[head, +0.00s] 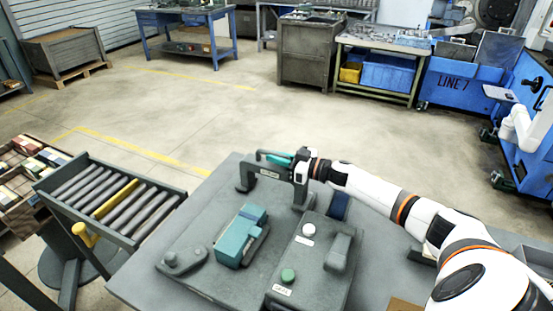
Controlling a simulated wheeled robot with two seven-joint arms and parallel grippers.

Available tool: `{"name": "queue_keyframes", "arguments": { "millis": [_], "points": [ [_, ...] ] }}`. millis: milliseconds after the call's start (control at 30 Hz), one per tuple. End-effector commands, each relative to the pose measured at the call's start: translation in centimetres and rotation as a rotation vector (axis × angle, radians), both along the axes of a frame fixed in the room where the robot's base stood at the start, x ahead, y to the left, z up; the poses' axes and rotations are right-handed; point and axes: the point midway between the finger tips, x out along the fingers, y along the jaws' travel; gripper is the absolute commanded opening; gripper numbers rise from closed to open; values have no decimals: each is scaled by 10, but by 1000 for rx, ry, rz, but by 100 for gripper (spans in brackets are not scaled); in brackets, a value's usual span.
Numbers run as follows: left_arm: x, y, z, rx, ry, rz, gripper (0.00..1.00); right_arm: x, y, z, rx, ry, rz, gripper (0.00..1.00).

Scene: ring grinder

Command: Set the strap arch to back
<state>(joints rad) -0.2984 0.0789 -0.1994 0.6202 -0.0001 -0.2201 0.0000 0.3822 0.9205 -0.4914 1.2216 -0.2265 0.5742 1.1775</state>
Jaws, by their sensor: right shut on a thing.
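The strap arch (268,172), a dark grey bridge with a small label, stands at the back of the grey plate (205,195) on the bench in the head view. A teal piece (277,158) shows just behind its top bar. My right gripper (298,160) is at the arch's upper right end, shut on the arch; its fingertips are partly hidden. My left gripper is not in view.
A teal block (237,240) sits on the plate in front of the arch. A grey box (308,262) with a green knob (288,275) and white knob (308,230) stands to the right. A roller rack (108,200) is left of the bench.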

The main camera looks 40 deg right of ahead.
Motion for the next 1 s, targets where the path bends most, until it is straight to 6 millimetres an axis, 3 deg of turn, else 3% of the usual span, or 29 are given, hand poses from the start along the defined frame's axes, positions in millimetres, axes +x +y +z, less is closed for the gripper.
{"name": "queue_keyframes", "arguments": {
  "millis": [33, 67, 200, 567, 1000],
  "points": [
    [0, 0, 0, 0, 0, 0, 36, 2, -4, 5, -2, -7, -8, 0],
    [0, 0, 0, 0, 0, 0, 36, 2, -4, 5, -2, -7, -8, 16],
    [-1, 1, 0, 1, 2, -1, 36, 1, -4, 4, -1, -5, -7, 36],
    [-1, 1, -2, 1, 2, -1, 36, -4, -5, 1, -1, -2, -5, 36],
    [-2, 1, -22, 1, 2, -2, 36, -71, -46, -2, -2, 2, -4, 36]
  ]
}}
